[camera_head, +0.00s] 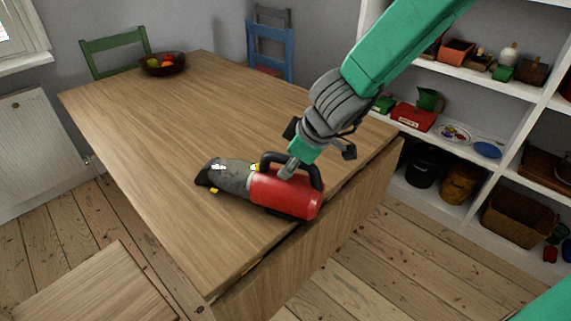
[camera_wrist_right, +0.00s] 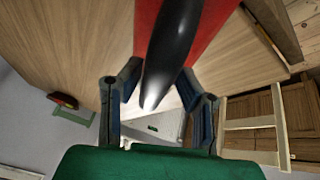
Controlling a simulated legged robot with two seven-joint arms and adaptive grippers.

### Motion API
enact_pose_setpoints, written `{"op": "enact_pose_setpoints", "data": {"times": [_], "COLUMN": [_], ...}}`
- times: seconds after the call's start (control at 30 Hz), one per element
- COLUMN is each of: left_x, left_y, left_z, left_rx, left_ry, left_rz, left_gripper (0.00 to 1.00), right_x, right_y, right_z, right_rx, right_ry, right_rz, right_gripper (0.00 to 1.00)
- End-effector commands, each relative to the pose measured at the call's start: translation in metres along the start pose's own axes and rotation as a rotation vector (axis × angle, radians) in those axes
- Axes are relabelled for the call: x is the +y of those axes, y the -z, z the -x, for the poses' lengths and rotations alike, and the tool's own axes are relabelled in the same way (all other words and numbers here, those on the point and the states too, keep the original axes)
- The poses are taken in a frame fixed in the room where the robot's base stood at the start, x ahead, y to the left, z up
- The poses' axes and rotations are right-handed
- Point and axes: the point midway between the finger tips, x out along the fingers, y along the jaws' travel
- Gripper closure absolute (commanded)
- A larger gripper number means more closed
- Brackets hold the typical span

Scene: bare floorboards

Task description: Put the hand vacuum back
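The hand vacuum (camera_head: 287,195) has a red body, a black handle and a grey nozzle with a dark tip. In the head view it is at the near right edge of the wooden table (camera_head: 190,115), nozzle pointing left. I cannot tell whether it touches the top. My right gripper (camera_head: 290,170) comes down onto its handle from above. In the right wrist view the fingers (camera_wrist_right: 160,88) close in on both sides of the dark handle (camera_wrist_right: 172,45), with the red body behind. My left gripper is not in view.
A bowl of fruit (camera_head: 162,64) stands at the table's far end. A green chair (camera_head: 115,50) and a blue chair (camera_head: 270,50) stand beyond. White shelves (camera_head: 480,75) at right hold baskets, plates and a red box (camera_head: 414,116). Most of the tabletop is clear.

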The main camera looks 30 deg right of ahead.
Motion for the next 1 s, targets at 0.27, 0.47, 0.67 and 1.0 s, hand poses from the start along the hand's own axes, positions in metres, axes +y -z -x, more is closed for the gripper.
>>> {"op": "enact_pose_setpoints", "data": {"times": [0.27,0.47,0.67,1.0], "left_x": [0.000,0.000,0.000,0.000], "left_y": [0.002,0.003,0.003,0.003], "left_z": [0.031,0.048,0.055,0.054], "left_rx": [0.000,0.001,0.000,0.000], "left_ry": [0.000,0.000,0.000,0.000], "left_rz": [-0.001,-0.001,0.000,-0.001], "left_gripper": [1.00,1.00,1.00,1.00], "right_x": [-0.001,-0.002,0.000,-0.009], "right_y": [0.005,0.006,0.002,-0.029], "right_z": [0.060,0.097,0.114,0.093], "right_rx": [0.000,-0.002,-0.001,-0.086], "right_ry": [-0.006,-0.006,-0.003,-0.006], "right_rz": [0.005,0.006,0.002,-0.051], "right_gripper": [0.69,0.69,0.69,0.69]}}
